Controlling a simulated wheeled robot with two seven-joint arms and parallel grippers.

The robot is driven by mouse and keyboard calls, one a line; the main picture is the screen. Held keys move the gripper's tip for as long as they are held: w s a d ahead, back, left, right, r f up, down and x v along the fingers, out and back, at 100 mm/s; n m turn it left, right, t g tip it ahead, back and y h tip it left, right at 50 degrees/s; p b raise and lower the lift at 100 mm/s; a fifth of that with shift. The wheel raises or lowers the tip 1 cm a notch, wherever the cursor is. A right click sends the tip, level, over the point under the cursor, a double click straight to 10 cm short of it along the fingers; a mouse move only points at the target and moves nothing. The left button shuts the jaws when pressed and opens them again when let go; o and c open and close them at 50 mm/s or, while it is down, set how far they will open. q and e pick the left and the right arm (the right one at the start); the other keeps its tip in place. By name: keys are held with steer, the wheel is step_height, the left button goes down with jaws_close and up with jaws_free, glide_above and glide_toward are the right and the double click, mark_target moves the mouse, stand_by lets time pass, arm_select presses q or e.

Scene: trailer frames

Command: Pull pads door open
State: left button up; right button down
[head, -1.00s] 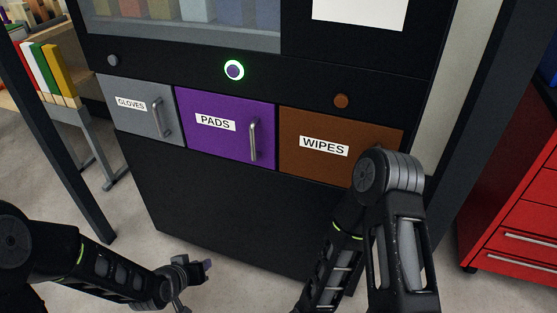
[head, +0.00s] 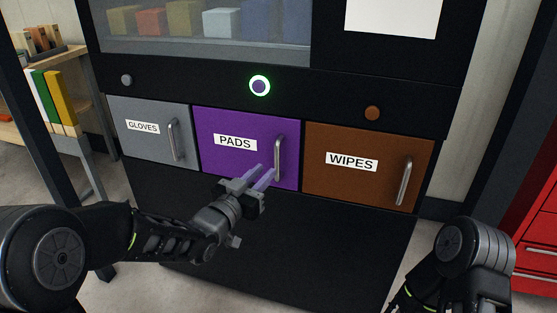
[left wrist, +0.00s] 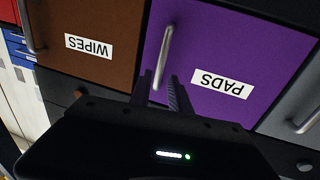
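The purple PADS door (head: 222,162) is shut, flush in the black cabinet, with a metal bar handle (head: 279,157) on its right side. My left gripper (head: 266,172) is in front of the door's lower part, just left of and below the handle. Its two fingers are parted and hold nothing. In the left wrist view, upside down, the PADS door (left wrist: 240,55) fills the middle. There the handle (left wrist: 163,48) lines up with the gap between the fingertips (left wrist: 161,76); I cannot tell whether they touch it. My right gripper is out of view.
The grey GLOVES door (head: 150,148) and brown WIPES door (head: 370,185) flank the purple one, both shut. A green-lit ring button (head: 260,86) glows above PADS. A red drawer unit (head: 535,240) stands at right; a shelf (head: 60,118) with books at left.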

mark_target(275, 161)
arm_select(q)
steer(key=x, duration=0.7)
steer(key=shift+w+d+f, duration=0.1)
steer(key=shift+w+d, duration=0.05)
steer(key=shift+w, duration=0.2)
jaws_close()
stand_by(1.1)
